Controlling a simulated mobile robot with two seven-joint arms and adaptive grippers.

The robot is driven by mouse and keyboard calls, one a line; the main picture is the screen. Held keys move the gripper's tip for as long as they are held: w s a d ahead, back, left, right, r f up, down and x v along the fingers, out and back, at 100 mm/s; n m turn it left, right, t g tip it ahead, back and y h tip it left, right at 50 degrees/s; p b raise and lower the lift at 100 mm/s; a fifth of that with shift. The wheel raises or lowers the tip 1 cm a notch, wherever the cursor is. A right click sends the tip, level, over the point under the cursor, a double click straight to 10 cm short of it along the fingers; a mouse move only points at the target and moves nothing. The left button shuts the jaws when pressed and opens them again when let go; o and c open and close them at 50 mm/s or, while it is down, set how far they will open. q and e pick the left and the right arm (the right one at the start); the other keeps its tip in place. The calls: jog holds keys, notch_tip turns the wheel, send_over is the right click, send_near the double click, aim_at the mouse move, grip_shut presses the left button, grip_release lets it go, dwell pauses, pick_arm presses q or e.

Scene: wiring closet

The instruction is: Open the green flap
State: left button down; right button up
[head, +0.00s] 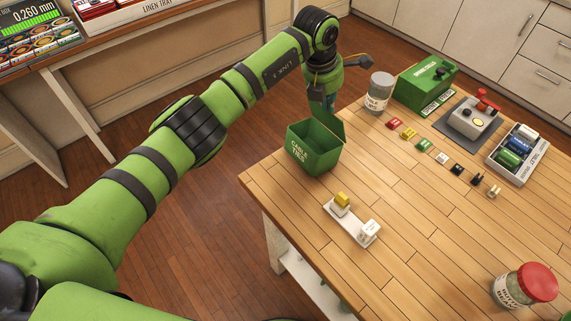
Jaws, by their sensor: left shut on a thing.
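A green box labelled "CABLE TIES" (314,150) stands at the table's far left corner. Its green flap (327,122) stands raised at the back right of the box, and the top shows open. My left gripper (321,103) points down right behind the flap, at its upper edge. It is shut on the flap, as far as I can see; its fingertips are partly hidden by the flap. My right gripper is not in view.
A labelled jar (379,93) stands close right of the left gripper. A white holder with small blocks (350,223) lies in front.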

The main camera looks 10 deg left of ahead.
pick_arm(q)
jog(key=shift+c, duration=2.4)
grip_release()
jog(key=p+v, duration=0.3)
jog(key=v, duration=0.3)
jog(key=shift+a, duration=0.1)
